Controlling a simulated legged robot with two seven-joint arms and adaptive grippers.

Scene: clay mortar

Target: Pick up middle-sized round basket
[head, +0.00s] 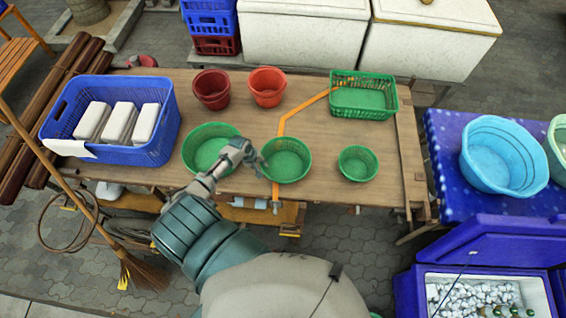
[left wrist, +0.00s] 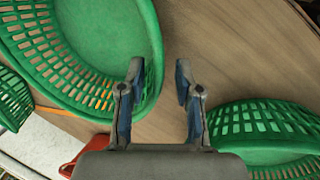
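Three round green baskets stand in a row on the wooden table: the largest (head: 205,150) at left, the middle-sized round basket (head: 288,161) in the centre, the smallest (head: 357,164) at right. My left gripper (head: 254,156) is between the largest and the middle-sized one, close to the latter's left rim. In the left wrist view my left gripper (left wrist: 159,72) is open and empty. The middle-sized basket (left wrist: 95,45) fills the upper left there; its edge shows between the fingers, one finger overlapping the basket. Contact cannot be told. The largest basket (left wrist: 262,125) shows at lower right. My right gripper is not in view.
A blue crate (head: 165,125) with white blocks stands at the table's left. Dark red (head: 212,88) and orange-red (head: 267,86) pots and a rectangular green basket (head: 363,98) stand at the back. Bare wood (head: 325,140) shows between the middle-sized and smallest baskets.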

